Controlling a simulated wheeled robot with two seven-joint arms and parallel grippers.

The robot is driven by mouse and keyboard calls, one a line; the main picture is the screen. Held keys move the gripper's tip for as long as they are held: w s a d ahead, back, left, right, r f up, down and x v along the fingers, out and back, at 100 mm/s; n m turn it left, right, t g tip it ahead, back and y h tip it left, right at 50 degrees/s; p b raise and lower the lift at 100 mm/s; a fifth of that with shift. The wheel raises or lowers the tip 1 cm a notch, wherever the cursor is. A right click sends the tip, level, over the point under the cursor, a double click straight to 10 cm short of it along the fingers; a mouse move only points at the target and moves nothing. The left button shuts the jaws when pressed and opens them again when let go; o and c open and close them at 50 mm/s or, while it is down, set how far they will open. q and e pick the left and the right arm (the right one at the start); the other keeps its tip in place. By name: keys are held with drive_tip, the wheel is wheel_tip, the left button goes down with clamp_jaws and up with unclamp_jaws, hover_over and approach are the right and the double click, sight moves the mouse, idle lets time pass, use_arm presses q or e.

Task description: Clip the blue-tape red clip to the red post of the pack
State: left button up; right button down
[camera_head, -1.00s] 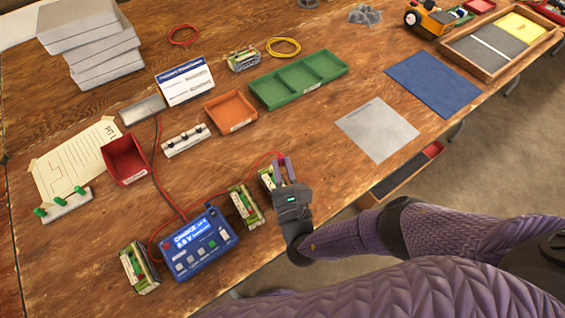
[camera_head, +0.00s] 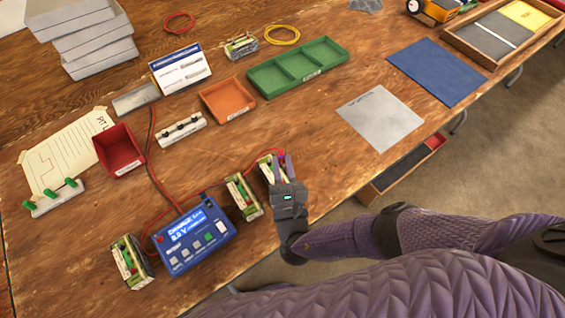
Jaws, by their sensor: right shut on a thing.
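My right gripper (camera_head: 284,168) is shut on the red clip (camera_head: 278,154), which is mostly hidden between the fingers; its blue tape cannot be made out. A red lead (camera_head: 232,182) runs from the blue charger (camera_head: 193,237) to the clip. The gripper is at the right-hand pack (camera_head: 267,169), over its right side, and hides much of it. I cannot tell whether the clip touches the pack's red post. Another pack (camera_head: 243,196) stands just right of the charger, and one (camera_head: 131,261) stands to its left. My left gripper is not in view.
A red bin (camera_head: 119,151), an orange tray (camera_head: 227,101) and a green tray (camera_head: 298,68) stand behind. A white rack (camera_head: 180,130) and a further pack (camera_head: 241,46) are there too. A grey mat (camera_head: 380,115) lies right; bare wood lies between it and the gripper.

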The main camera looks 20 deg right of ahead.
wheel_tip(320, 180, down, 4)
drive_tip(key=b, duration=0.3)
wheel_tip(320, 180, down, 2)
drive_tip(key=shift+f+b, duration=0.1)
drive_tip(key=shift+b, duration=0.9)
drive_tip(key=shift+f, duration=0.1)
drive_tip(key=shift+s+f+b, duration=0.1)
drive_tip(key=shift+f+b, duration=0.1)
drive_tip(key=shift+b, duration=0.1)
idle(0.5)
drive_tip(key=c, duration=0.5)
unclamp_jaws()
drive_tip(key=shift+o, duration=1)
